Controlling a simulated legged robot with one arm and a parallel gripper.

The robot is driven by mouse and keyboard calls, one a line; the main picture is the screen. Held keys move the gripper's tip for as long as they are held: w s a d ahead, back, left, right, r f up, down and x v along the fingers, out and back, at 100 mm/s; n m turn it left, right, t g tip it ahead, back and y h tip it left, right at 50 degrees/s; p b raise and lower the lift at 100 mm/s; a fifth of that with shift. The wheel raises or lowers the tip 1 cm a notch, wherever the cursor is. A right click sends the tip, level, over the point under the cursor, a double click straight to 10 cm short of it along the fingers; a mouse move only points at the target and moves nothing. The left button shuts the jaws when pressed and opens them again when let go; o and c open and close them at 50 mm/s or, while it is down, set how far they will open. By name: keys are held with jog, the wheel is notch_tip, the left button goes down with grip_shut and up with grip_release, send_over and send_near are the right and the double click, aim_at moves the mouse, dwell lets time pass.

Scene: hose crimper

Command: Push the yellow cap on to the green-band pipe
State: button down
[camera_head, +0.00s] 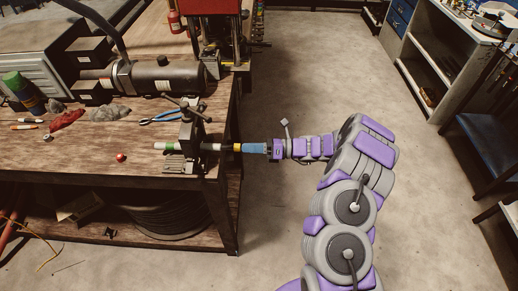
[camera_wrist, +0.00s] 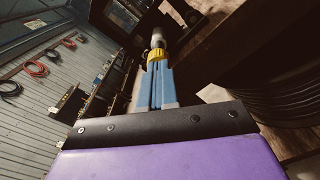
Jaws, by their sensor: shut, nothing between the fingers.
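The green-band pipe (camera_head: 176,146) lies level in a dark vise (camera_head: 191,128) at the right end of the wooden bench. In the wrist view, the yellow cap (camera_wrist: 156,54) shows just beyond the blue fingers (camera_wrist: 156,82).
A black cylinder machine (camera_head: 150,76) stands behind. A red press (camera_head: 218,30) is at the back. The floor to the right is clear.

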dwell(0.6)
jog(key=d+p, duration=0.4)
jog(key=d, duration=1.5)
jog(key=shift+s+d, duration=0.3)
